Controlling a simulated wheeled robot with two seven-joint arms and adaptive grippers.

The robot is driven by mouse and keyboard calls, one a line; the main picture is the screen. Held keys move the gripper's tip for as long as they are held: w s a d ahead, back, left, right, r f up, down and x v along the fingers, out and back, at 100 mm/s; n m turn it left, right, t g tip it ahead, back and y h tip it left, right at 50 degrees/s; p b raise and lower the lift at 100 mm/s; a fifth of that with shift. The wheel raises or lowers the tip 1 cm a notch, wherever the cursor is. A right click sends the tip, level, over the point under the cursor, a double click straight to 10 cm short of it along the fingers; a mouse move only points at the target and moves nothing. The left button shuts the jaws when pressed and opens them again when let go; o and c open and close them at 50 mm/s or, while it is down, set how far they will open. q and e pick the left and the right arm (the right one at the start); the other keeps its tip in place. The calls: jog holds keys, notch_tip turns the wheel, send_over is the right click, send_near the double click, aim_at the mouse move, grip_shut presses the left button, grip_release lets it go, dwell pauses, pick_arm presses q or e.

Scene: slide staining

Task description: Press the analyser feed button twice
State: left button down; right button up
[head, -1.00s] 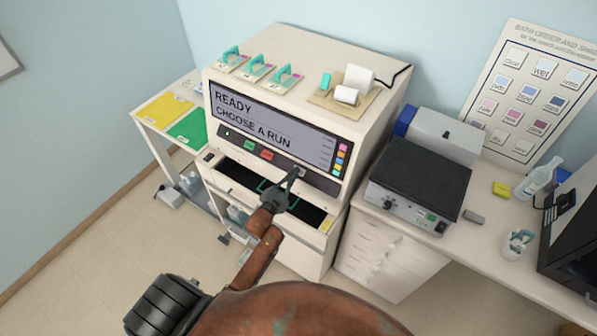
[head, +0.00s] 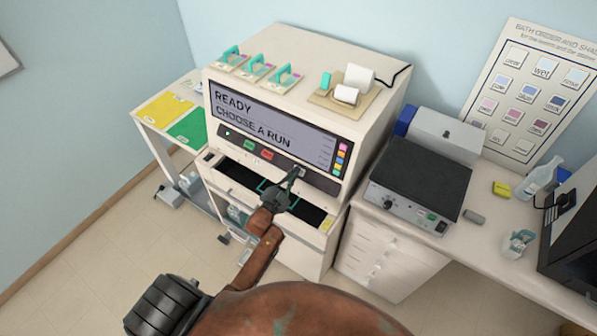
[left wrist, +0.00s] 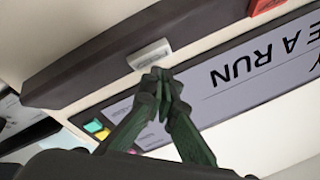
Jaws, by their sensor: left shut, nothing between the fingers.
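The analyser (head: 300,75) is a big cream machine; its screen (head: 270,120) reads "READY CHOOSE A RUN". On the dark strip below the screen, a pale grey button (left wrist: 150,55) shows in the left wrist view; no label on it is readable. My left gripper (head: 296,172) is shut and empty, in front of the right part of this strip. Its fingertips (left wrist: 161,76) are right beside the grey button; I cannot tell whether they touch it. A green button (head: 249,146) and a red button (head: 267,155) are farther left on the strip. My right gripper is not in view.
An open drawer (head: 235,175) with dark slots lies below my left gripper. Slide holders (head: 257,70) and a paper roll printer (head: 350,90) sit on top of the analyser. A dark-topped hotplate (head: 420,180) stands on the bench to the right.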

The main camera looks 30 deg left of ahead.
pick_arm(q)
jog(key=shift+w+f, duration=0.15)
jog(key=shift+f, duration=0.05)
jog(key=shift+w+f+b, duration=0.25)
jog(key=shift+b, duration=0.1)
dwell(0.5)
dwell(0.4)
jog(key=shift+s+r+p, duration=0.55)
jog(key=shift+r+p, duration=0.05)
jog(key=shift+p, duration=0.15)
jog(key=s+r+p, duration=0.3)
jog(key=p, duration=0.1)
jog(key=shift+s+a+r+p, duration=0.15)
jog(key=shift+s+r+p, duration=0.1)
jog(key=shift+p, duration=0.05)
